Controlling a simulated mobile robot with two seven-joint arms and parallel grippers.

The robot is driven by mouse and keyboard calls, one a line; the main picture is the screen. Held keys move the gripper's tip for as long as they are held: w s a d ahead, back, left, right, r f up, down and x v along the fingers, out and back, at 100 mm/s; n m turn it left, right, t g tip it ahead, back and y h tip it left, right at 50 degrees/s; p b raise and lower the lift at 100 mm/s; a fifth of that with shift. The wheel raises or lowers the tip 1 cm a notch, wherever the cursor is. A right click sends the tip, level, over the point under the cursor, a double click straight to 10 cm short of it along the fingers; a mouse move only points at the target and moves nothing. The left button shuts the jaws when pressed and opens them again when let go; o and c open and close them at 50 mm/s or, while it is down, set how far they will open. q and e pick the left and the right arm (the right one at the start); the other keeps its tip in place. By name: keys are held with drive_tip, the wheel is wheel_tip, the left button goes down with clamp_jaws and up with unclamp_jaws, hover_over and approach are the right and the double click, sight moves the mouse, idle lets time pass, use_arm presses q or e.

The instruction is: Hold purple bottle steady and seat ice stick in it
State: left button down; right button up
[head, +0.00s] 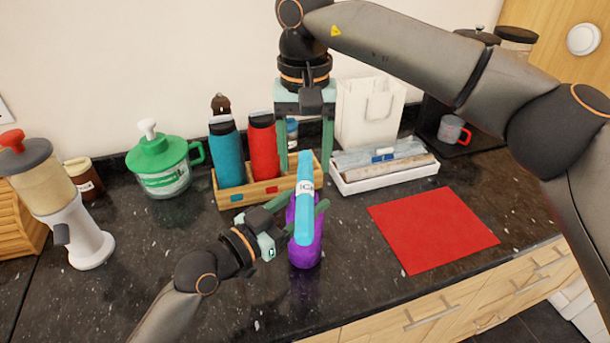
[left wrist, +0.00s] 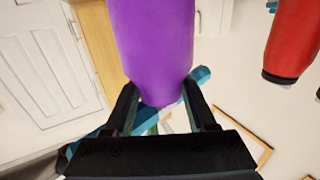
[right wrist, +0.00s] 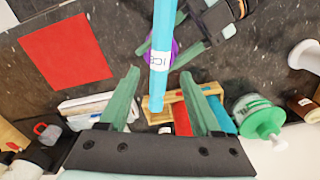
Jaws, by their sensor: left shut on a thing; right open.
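The purple bottle (head: 305,256) stands on the dark counter. My left gripper (head: 305,209) is shut on it; the left wrist view shows the bottle (left wrist: 152,45) between the fingers (left wrist: 160,108). The light blue ice stick (head: 304,222), with a white ICE label, overlaps the front of the bottle and looks tilted. In the right wrist view the stick (right wrist: 163,30) crosses over the purple bottle (right wrist: 174,50). I cannot tell whether its end is in the bottle's mouth. My right gripper (head: 305,160) is open above, its fingers (right wrist: 163,85) apart on either side of the stick's far end.
A wooden holder (head: 238,195) with a teal bottle (head: 226,155) and a red bottle (head: 263,150) stands just behind. A white tray (head: 385,182) is at right rear. A red mat (head: 432,228) lies clear at right. A green-lidded jar (head: 163,168) stands left.

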wheel_tip(320, 180, up, 6)
drive_tip(key=shift+r, duration=0.25)
drive_tip(key=shift+o, duration=0.5)
drive_tip(key=m, duration=3.6)
hover_over(305, 200)
drive_tip(key=f, duration=0.6)
drive_tip(key=shift+s+d+f, duration=0.15)
drive_tip(key=shift+s+d, duration=0.1)
drive_tip(key=shift+w+a+f, duration=0.15)
drive_tip(key=shift+f, duration=1.35)
drive_tip(key=shift+w+a+f, duration=0.1)
drive_tip(key=shift+f, duration=1.35)
